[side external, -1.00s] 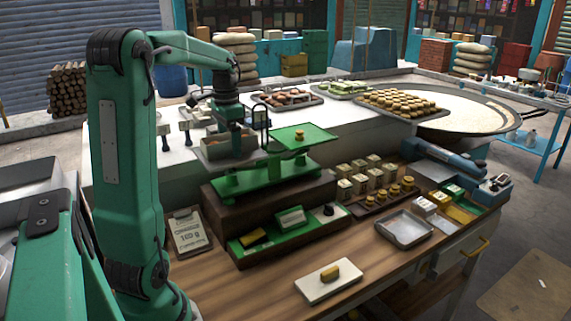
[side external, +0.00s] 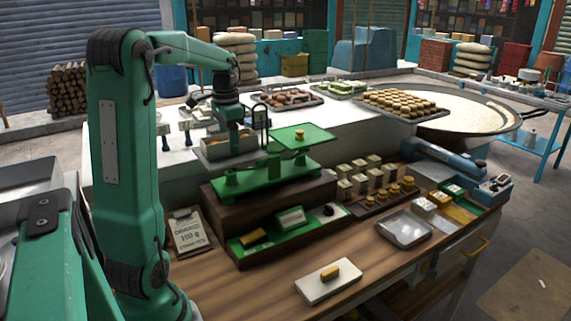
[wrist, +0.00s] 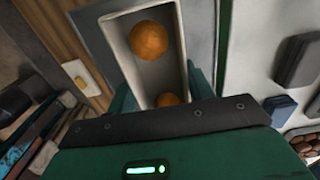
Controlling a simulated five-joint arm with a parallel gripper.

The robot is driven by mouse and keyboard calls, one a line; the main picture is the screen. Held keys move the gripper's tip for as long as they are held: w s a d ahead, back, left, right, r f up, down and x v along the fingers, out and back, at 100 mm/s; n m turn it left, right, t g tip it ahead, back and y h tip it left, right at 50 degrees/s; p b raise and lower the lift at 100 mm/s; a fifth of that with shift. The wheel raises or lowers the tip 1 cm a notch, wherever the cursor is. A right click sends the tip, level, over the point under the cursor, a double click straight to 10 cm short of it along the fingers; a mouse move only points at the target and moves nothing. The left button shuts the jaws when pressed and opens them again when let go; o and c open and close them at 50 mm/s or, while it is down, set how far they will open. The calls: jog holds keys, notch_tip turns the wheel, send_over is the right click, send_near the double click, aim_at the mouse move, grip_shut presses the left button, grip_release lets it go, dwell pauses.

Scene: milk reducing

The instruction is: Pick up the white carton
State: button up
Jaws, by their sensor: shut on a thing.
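The white carton (wrist: 135,66) is an open, narrow box with two orange round pieces in it, one near its far end and one near my gripper. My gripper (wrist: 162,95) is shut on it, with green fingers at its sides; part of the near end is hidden.
The green balance scale (side external: 262,178) stands on a dark block close to the right. A white board (side external: 312,289) with a yellow piece lies at the front. A grey tray (side external: 404,231), small cartons (side external: 345,188) and trays of sweets (side external: 400,102) stand further right.

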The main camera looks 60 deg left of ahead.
jog(key=shift+r, duration=0.1)
jog(key=shift+r, duration=1.95)
jog(key=w+d+r, duration=0.2)
jog(key=d+r, duration=0.5)
jog(key=d, duration=0.4)
jog(key=shift+w+d, duration=0.15)
jog(key=shift+w, duration=0.25)
jog(key=w+d+f, duration=0.5)
jog(key=d+f, duration=0.5)
jog(key=f, duration=0.2)
jog(key=s+d+f, duration=0.2)
jog(key=d+f, duration=1)
jog(key=d, duration=0.1)
jog(key=shift+s+f, duration=0.2)
